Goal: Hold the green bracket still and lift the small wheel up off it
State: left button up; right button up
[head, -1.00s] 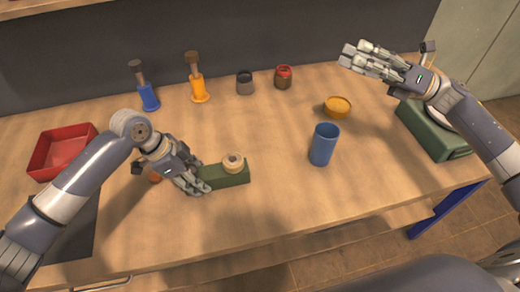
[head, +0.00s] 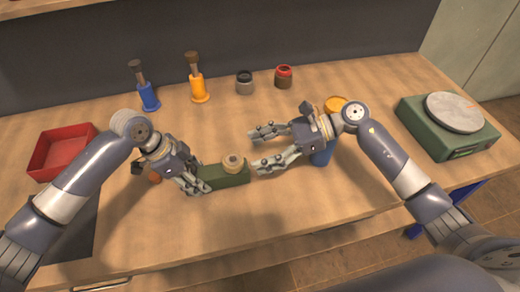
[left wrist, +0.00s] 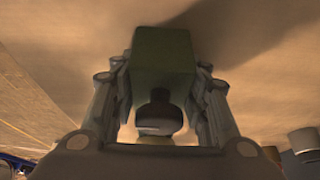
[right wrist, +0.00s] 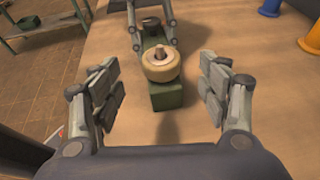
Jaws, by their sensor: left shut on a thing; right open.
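The green bracket (head: 226,178) lies on the table in the head view. The small cream wheel (head: 233,162) sits on top of it near its right end, around a pin whose top shows in the right wrist view (right wrist: 159,55). My left gripper (head: 202,184) is shut on the left end of the bracket; the left wrist view shows the bracket (left wrist: 162,62) between its fingers. My right gripper (head: 259,152) is open and empty, just right of the bracket. In the right wrist view the wheel (right wrist: 161,68) lies ahead, between the spread fingers and apart from them.
A blue cup (head: 322,157) and an orange bowl (head: 335,104) are partly hidden behind my right arm. A red tray (head: 62,150) is at left, a green scale (head: 447,130) at right. Blue (head: 148,95) and orange (head: 198,88) stands and two small jars (head: 244,82) are at the back.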

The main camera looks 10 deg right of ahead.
aim_at(235, 157)
pick_arm(q)
jog(key=shift+f, duration=0.15)
pick_arm(e)
jog(key=shift+w+a+f, duration=0.15)
jog(key=shift+a+f, duration=0.2)
jog(key=shift+a, duration=0.25)
jog(key=x, duration=0.6)
jog(key=shift+a+f, duration=0.15)
jog(key=shift+a, duration=0.15)
jog(key=c, duration=1.4)
jog(key=shift+w+r, duration=0.1)
jog(key=shift+r, duration=0.45)
jog(key=shift+c, duration=0.2)
jog(key=shift+r, duration=2.8)
